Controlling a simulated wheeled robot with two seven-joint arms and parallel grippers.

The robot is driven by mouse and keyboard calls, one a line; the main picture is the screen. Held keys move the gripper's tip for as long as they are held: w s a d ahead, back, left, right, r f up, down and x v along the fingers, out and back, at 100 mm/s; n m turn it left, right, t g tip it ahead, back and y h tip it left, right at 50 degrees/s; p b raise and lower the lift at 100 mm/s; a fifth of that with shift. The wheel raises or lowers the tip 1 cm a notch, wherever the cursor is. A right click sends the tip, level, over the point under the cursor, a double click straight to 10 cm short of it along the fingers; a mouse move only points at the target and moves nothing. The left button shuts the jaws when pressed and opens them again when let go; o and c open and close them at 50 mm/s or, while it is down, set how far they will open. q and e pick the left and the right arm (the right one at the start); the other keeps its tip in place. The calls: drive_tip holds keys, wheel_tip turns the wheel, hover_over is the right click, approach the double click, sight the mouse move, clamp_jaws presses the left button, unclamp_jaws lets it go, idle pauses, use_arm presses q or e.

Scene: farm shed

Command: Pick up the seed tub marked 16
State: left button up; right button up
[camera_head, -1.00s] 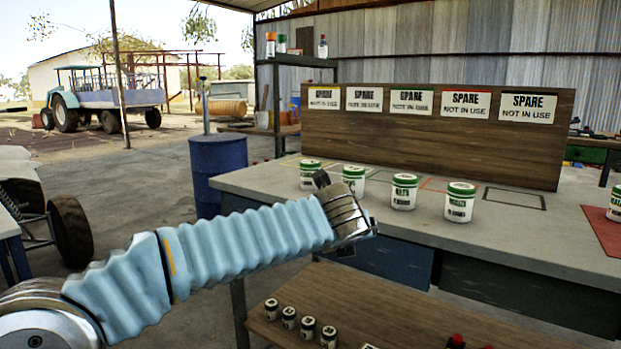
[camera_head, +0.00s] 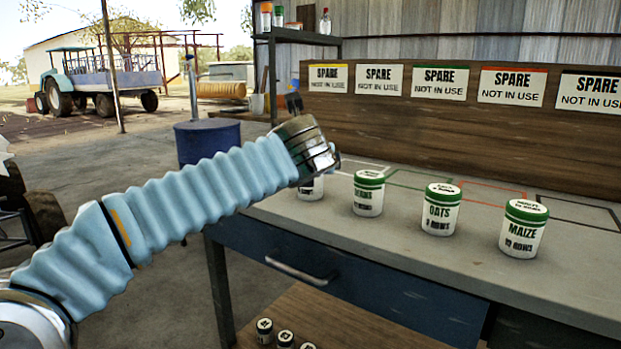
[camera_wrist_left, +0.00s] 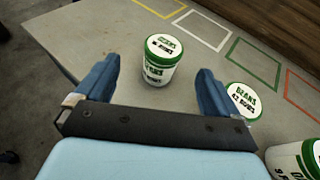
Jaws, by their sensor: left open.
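A row of white seed tubs with green lids stands on the bench (camera_head: 440,265). From the right they are a tub reading MAIZE (camera_head: 524,230), one reading OATS (camera_head: 440,211) and one apparently reading BEANS (camera_head: 368,195). A leftmost tub (camera_head: 311,190) is partly hidden by my left wrist. In the left wrist view, my open, empty left gripper (camera_wrist_left: 160,73) has this leftmost tub (camera_wrist_left: 158,72) in the gap ahead of its blue fingers. The BEANS tub (camera_wrist_left: 243,97) is just right of the right finger. I cannot clearly read a 16 on any tub. My right gripper is out of view.
A wooden board (camera_head: 450,125) with SPARE NOT IN USE signs stands along the bench's back. Coloured outlines mark the bench top. Smaller tubs (camera_head: 284,338) sit on the lower shelf. A blue drum (camera_head: 207,141) stands left of the bench.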

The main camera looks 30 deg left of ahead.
sight(314, 193)
use_arm(q)
drive_tip(key=x, duration=0.4)
drive_tip(key=shift+w+a+f, duration=0.1)
drive_tip(key=shift+d+x, duration=0.15)
drive_tip(key=shift+x, duration=1.2)
drive_tip(key=shift+d+x, duration=0.15)
drive_tip(key=shift+x, duration=1.2)
drive_tip(key=shift+w, duration=0.2)
drive_tip(key=c, duration=1.2)
